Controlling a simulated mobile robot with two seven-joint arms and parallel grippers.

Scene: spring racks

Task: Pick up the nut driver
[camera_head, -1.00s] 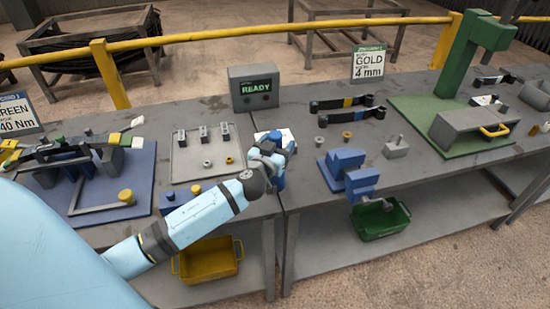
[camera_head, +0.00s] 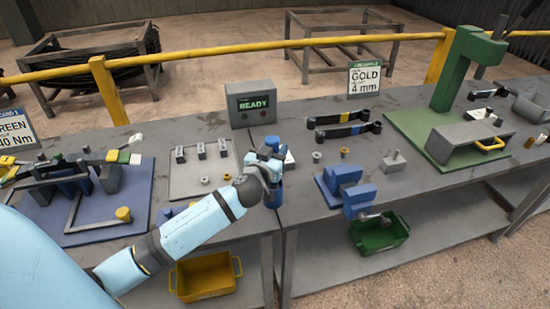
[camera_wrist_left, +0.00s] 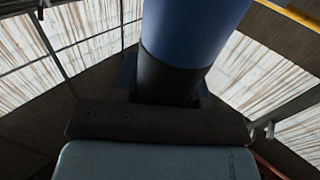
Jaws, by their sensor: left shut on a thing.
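The nut driver has a thick blue handle (camera_wrist_left: 195,28) with a dark band below it, seen very close in the left wrist view. In the head view its blue part (camera_head: 274,196) shows just under the jaws. My left gripper (camera_head: 268,163) is shut on it over the front middle of the bench, near the gap between the two tables. The jaws hide much of the tool, and its tip cannot be made out. My right gripper is not in view.
A grey READY box (camera_head: 250,104) stands behind. A grey plate with clips (camera_head: 195,185) lies left, and a blue vise (camera_head: 345,190) stands right. A yellow bin (camera_head: 205,277) and a green bin (camera_head: 378,236) sit below. Black-handled tools lie at the back right.

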